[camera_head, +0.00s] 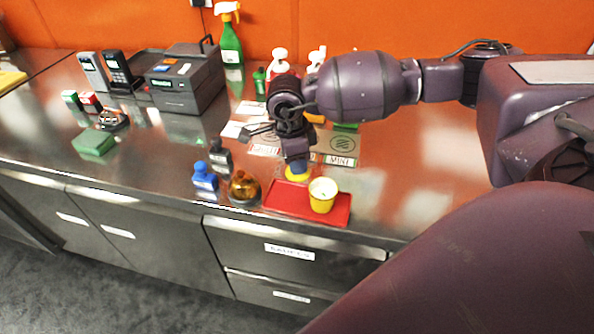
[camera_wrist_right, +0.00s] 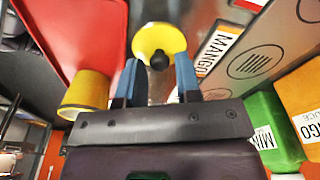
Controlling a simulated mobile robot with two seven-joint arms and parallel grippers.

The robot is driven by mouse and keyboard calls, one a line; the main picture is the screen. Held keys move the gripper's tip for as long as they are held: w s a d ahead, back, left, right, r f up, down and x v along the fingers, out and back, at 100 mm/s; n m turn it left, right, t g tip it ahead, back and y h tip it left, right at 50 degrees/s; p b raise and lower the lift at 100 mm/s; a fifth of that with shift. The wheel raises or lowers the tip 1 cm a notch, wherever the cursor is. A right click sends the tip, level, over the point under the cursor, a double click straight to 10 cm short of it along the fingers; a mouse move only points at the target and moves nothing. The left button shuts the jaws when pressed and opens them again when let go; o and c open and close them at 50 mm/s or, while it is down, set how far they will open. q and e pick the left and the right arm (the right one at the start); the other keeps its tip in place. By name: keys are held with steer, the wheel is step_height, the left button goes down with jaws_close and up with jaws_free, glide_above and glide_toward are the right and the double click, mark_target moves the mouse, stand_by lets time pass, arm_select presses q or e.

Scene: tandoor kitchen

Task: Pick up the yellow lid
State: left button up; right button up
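The yellow lid (camera_wrist_right: 158,36) is round with a dark knob and shows just beyond my right fingertips in the wrist view. In the head view the lid (camera_head: 297,177) lies at the red tray (camera_head: 338,217), partly hidden under my right gripper (camera_head: 297,164). In the wrist view my right gripper (camera_wrist_right: 158,70) has its two blue fingers apart, with the knob in line with the gap and no finger seen touching it. A yellow cup (camera_head: 322,196) stands on the tray, beside the lid; it also shows in the wrist view (camera_wrist_right: 87,92). My left gripper is not in view.
A round amber jar (camera_head: 244,187) and a blue bottle (camera_head: 204,178) stand left of the tray. Labelled cards, one reading MINT (camera_head: 341,160), lie behind it. A cash register (camera_head: 184,80) and spray bottle (camera_head: 230,42) stand farther back. Counter right of the tray looks clear.

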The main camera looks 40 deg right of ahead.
steer(key=shift+f, duration=0.55)
steer(key=shift+c, duration=0.3)
jaws_close()
steer(key=shift+r, duration=0.1)
